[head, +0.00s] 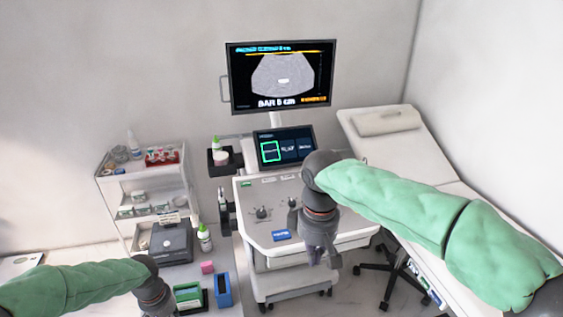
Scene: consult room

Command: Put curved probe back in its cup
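My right gripper (324,261) hangs pointing down in front of the front edge of the ultrasound console (340,237). Its fingertips look apart, and I see nothing between them. Dark holder cups (226,212) are fixed along the console's left side, with a slim light-topped item standing in one. A small dark item (293,203) stands on the console top beside my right wrist; I cannot tell whether it is the curved probe. I cannot make out the curved probe for sure. My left arm comes in at the lower left, and its fingers are below the picture's edge.
A monitor (281,77) and a touch screen (284,148) rise behind the console. A white shelf cart (122,175) stands left. A green-capped bottle (204,238), a blue bin (222,290) and a green box (188,294) are near my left arm. An exam couch (440,165) is right.

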